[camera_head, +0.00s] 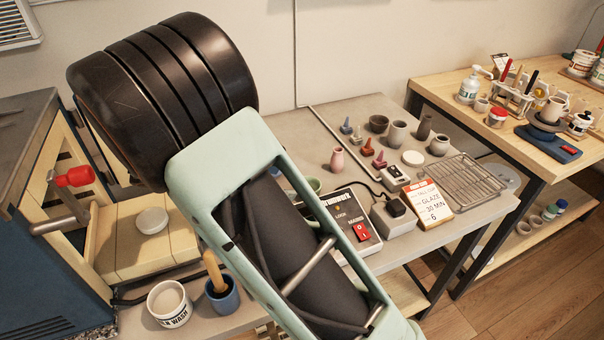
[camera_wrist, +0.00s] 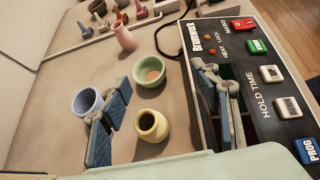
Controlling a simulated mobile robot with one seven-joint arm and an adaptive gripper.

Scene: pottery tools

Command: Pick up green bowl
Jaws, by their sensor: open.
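The green bowl (camera_wrist: 149,70) stands upright on the grey table, with a pinkish-brown inside, in the wrist view. In the head view only a sliver of a green rim (camera_head: 315,185) shows beside my arm, probably this bowl. My gripper (camera_wrist: 161,78) is open and empty, with blue-grey pads on its fingers. The bowl appears between the fingertips, towards their far end, with no visible contact. In the head view my arm hides the gripper.
A yellow vase (camera_wrist: 153,126) stands between the fingers, nearer the palm. A blue-grey bowl (camera_wrist: 88,101) is beside the left finger. The kiln control box (camera_wrist: 262,75) is close by the right finger. A pink vase (camera_wrist: 124,37) stands beyond the green bowl.

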